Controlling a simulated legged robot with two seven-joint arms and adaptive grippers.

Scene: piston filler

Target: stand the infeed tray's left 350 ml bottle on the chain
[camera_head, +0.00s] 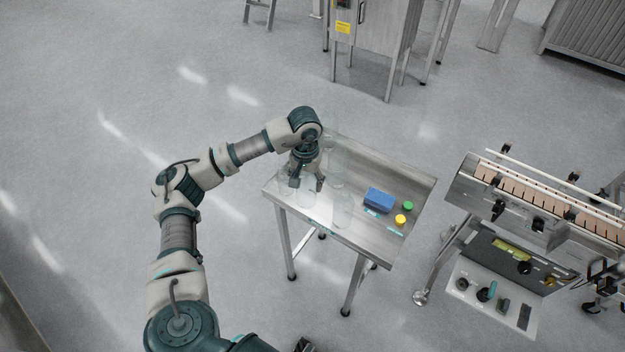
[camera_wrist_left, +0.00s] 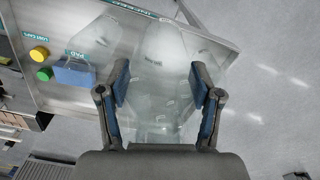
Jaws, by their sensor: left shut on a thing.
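My left gripper (camera_head: 306,182) is over the left part of the steel infeed tray (camera_head: 380,230), fingers pointing down. It is shut on a clear bottle (camera_head: 306,197); in the wrist view, clear bottle shapes overlap between and beyond the fingers (camera_wrist_left: 161,92), so its outline is hard to separate. Another clear bottle (camera_head: 342,210) stands to its right, and one more (camera_head: 336,165) stands behind. Whether the held bottle touches the tray is unclear. The chain (camera_head: 550,190) runs along the conveyor at the right, apart from the tray. My right gripper is not in view.
A blue pad (camera_head: 379,200), a green cap (camera_head: 408,206) and a yellow cap (camera_head: 400,219) lie on the tray's right part. Rails (camera_head: 545,175) flank the chain. A control panel (camera_head: 490,293) sits below the conveyor. A floor gap separates tray and conveyor.

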